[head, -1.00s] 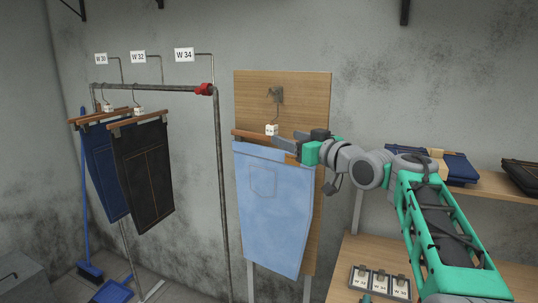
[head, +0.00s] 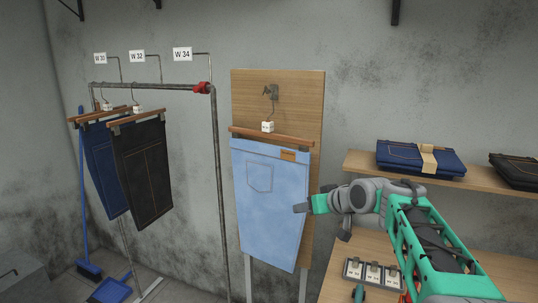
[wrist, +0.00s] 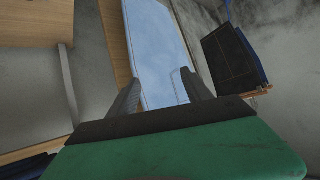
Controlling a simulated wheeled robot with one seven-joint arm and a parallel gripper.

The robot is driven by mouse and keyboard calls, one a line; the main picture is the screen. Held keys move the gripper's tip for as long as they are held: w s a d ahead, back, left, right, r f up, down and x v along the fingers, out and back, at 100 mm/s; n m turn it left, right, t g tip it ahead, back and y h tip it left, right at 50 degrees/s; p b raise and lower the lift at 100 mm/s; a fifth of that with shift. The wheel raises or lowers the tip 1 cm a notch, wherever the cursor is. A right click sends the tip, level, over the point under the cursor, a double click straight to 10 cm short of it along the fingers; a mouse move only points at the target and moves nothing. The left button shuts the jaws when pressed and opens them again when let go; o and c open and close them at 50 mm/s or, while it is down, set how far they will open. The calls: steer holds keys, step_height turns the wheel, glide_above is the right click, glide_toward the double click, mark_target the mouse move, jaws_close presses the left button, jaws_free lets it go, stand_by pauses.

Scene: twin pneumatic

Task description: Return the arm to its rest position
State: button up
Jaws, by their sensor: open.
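My gripper (head: 302,208) is at the right edge of the light blue jeans in the head view, with my green and grey arm reaching in from the lower right. In the wrist view my gripper (wrist: 160,95) has its two dark fingers spread apart with nothing held between them. The light blue jeans (head: 265,215) hang from a wooden hanger (head: 270,136) on a hook (head: 271,92) of the wooden board (head: 300,100). The jeans also show beyond the fingers in the wrist view (wrist: 158,50). Whether the fingertips touch the jeans cannot be told.
A pipe rack (head: 150,86) at left holds dark blue jeans (head: 101,165) and black jeans (head: 143,170). Folded jeans (head: 400,157) lie on a shelf at right. A bench below bears a tray of tags (head: 372,273). A blue broom (head: 84,220) leans at left.

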steer(key=s+d+f+m+g+h, duration=0.2)
steer(key=s+d+f+g, duration=0.1)
steer(key=s+f, duration=0.65)
steer(key=s+d+f+m+g+h, duration=0.2)
steer(key=s+d+f+g, duration=0.2)
steer(key=s+f, duration=0.5)
steer(key=s+f+m+g+h, duration=0.1)
steer(key=s+f+g, duration=0.1)
steer(key=s, duration=1.3)
steer(key=a+r+n+t, duration=0.1)
steer(key=a+r+t, duration=0.1)
steer(key=r, duration=0.3)
steer(key=shift+w+a, duration=0.15)
steer(key=shift+a, duration=0.7)
